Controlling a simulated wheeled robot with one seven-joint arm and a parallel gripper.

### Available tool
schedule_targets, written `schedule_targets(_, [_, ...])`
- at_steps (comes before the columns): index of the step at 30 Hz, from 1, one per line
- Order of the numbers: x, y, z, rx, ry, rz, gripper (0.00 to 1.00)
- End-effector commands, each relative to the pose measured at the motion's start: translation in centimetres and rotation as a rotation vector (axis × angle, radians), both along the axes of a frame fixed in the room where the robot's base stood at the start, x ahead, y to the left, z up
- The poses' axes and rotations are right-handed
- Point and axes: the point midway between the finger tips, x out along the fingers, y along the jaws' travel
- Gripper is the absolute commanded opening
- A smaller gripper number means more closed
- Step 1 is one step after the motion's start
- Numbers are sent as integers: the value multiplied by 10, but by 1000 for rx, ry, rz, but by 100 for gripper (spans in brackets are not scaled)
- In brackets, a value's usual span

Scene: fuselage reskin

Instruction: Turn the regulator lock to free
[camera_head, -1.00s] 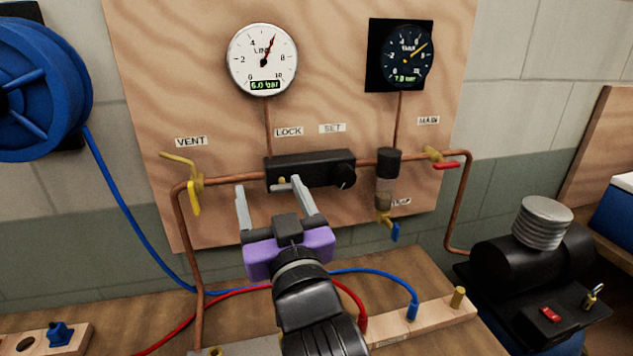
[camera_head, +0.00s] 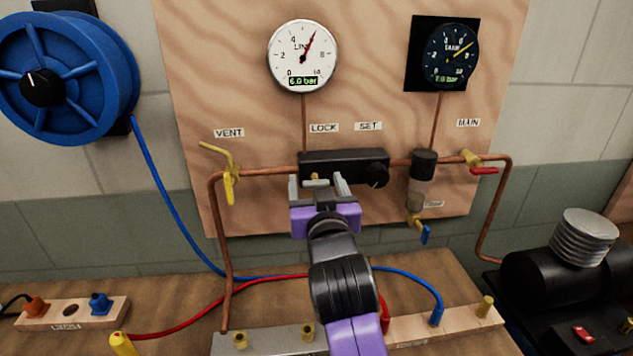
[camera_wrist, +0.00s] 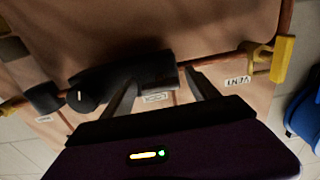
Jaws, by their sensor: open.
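The black regulator block (camera_head: 342,167) sits on the copper pipe of the wooden panel, under the LOCK label (camera_head: 323,128) and the SET label (camera_head: 368,126). Its round black knob (camera_head: 375,175) is at the right end. A small brassy lock piece (camera_head: 315,178) shows at the block's left front, partly hidden by my gripper. My gripper (camera_head: 317,186) is open, its two grey fingers pointing at the block's left part, one on each side of the lock piece. In the wrist view the fingers (camera_wrist: 162,90) reach toward the dark block (camera_wrist: 125,75); the lock piece is not clear there.
The yellow VENT lever (camera_head: 229,185) stands left of my gripper and the red MAIN handle (camera_head: 484,171) is to the right. A filter bowl (camera_head: 417,190) hangs beside the regulator. Blue and red hoses cross the bench below. The line gauge (camera_head: 302,57) reads 6.0 bar.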

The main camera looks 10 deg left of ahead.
Motion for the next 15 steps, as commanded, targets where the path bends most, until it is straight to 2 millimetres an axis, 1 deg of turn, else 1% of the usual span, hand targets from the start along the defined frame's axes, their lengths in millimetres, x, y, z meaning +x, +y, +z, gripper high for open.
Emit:
schedule_targets(7, [1, 0, 0, 0, -1, 0, 69])
schedule_targets(8, [1, 0, 0, 0, -1, 0, 67])
schedule_targets(9, [1, 0, 0, 0, -1, 0, 59])
schedule_targets(11, [1, 0, 0, 0, -1, 0, 48])
schedule_targets(15, [1, 0, 0, 0, -1, 0, 20])
